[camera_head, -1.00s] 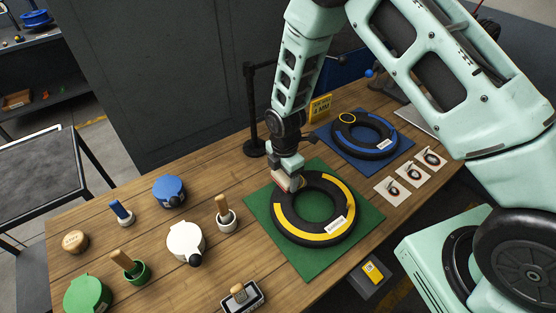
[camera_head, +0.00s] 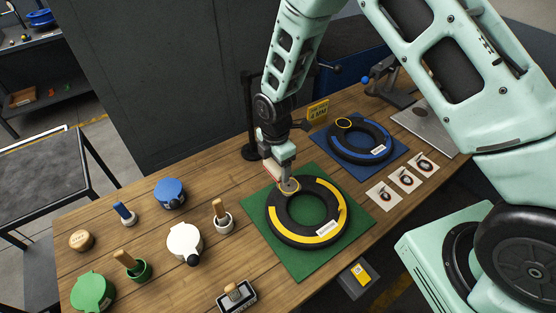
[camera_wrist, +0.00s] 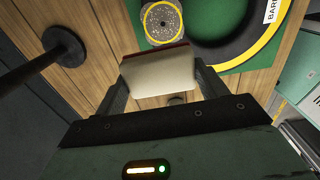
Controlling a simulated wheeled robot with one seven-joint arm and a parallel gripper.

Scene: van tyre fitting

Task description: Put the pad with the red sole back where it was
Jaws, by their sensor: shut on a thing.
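My gripper (camera_head: 274,160) is shut on a pale cream pad (camera_wrist: 158,76), which has a thin red edge on its far side. It holds the pad above the near tyre's upper left edge. The pad's sole face is mostly hidden. The near tyre (camera_head: 337,225), black with yellow bands, lies on a green mat (camera_head: 303,267). A round speckled patch (camera_wrist: 163,22) with a yellow rim sits by the tyre, just past the pad in the wrist view; it also shows on the tyre's upper left in the head view (camera_head: 289,187).
White (camera_head: 184,241), blue (camera_head: 169,193) and green (camera_head: 92,292) tins stand at left with several brush pots. A small tray (camera_head: 237,298) holding a wooden-handled item is at the front. A black post (camera_head: 250,152) stands close left of my gripper. A second tyre (camera_head: 362,143) lies on a blue mat.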

